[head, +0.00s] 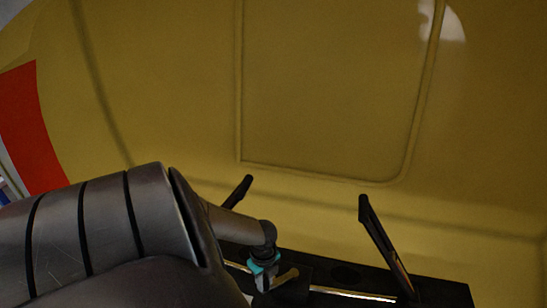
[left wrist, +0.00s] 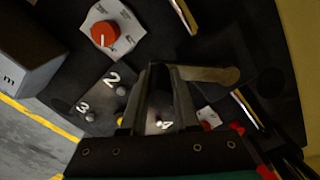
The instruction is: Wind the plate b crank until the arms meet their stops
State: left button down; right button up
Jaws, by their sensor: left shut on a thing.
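A tan crank handle (left wrist: 212,75) juts to the right from between my left fingertips in the left wrist view. My left gripper (left wrist: 163,70) is shut on it, and its fingers hide part of it. In the head view the handle (head: 286,277) shows just right of my left gripper (head: 266,275), low over the black base. Two dark arms stand up tilted in front of the yellow nosecone, a left one (head: 238,191) and a right one (head: 385,245). Their stops cannot be made out. No letter b is readable. My right gripper is not in view.
The yellow nosecone (head: 320,90) fills the background close behind the arms. A red knob (left wrist: 105,34) on a white label and plates numbered 2 (left wrist: 111,79), 3 and 4 lie around the gripper. A grey box (left wrist: 35,45) stands at the left, beside open floor with a yellow line.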

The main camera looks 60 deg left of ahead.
pick_arm(q)
jog(key=shift+a+r, duration=0.2)
jog(key=shift+a, duration=0.55)
jog(key=shift+w, duration=0.1)
jog(key=c, duration=1.1)
grip_release()
jog(key=o, duration=0.4)
jog(key=shift+f, duration=0.15)
jog(key=shift+o, duration=0.3)
jog(key=shift+d, duration=0.15)
notch_tip(320, 180, up, 8)
jog(key=p, duration=0.2)
jog(key=shift+f, duration=0.2)
